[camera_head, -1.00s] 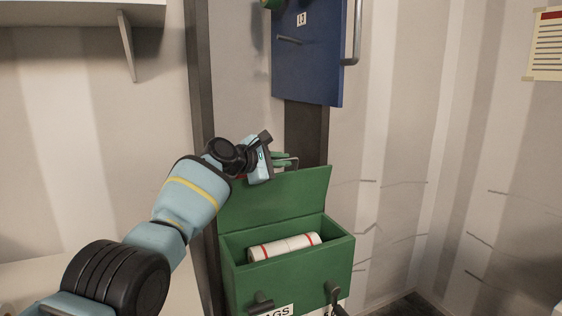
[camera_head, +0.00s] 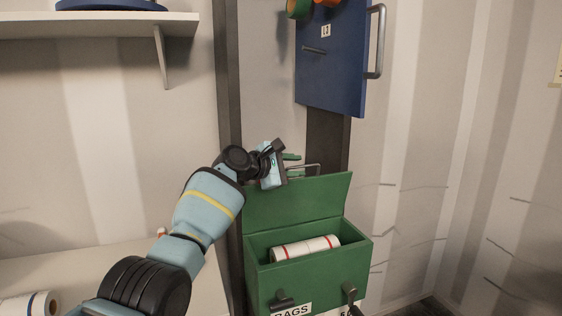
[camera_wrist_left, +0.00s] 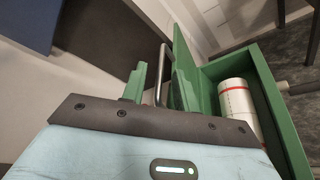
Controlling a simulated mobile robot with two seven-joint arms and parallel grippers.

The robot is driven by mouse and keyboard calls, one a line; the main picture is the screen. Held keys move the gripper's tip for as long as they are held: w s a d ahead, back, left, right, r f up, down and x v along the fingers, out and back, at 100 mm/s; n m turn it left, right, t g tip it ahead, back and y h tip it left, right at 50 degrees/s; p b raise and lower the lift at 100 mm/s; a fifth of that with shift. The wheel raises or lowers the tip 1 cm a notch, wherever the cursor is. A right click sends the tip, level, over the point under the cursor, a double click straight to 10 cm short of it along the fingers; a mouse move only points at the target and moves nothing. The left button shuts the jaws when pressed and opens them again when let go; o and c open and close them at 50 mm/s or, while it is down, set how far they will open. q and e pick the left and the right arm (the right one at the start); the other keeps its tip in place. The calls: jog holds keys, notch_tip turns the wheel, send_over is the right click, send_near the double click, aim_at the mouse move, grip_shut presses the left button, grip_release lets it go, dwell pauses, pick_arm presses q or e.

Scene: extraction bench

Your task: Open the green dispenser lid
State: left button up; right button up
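The green dispenser (camera_head: 300,280) is a box on the wall with its lid (camera_head: 300,201) swung up and standing open at the back. A metal bar handle (camera_head: 318,168) sticks out near the lid's top edge; it also shows in the left wrist view (camera_wrist_left: 160,72). My left gripper (camera_head: 296,163) is at the lid's upper left edge. In the left wrist view its two green fingers (camera_wrist_left: 160,85) stand apart, with the handle between them and gaps visible. A white roll with red bands (camera_head: 305,248) lies inside the box. My right gripper is not in view.
A blue panel with a metal handle (camera_head: 335,60) hangs above the dispenser. A white shelf (camera_head: 100,25) is at the upper left. A pale surface with a roll (camera_head: 28,305) is at the lower left. The wall to the right is clear.

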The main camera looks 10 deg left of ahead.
pick_arm(q)
jog(key=p+v, duration=0.1)
jog(key=v, duration=0.3)
jog(key=shift+s+a+p, duration=0.1)
jog(key=shift+a+p, duration=0.05)
jog(key=shift+p, duration=0.15)
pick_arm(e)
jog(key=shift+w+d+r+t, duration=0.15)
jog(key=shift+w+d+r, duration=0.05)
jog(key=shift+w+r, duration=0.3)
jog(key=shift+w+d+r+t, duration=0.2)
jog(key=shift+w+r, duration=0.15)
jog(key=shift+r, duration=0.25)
pick_arm(q)
jog(key=shift+f, duration=0.1)
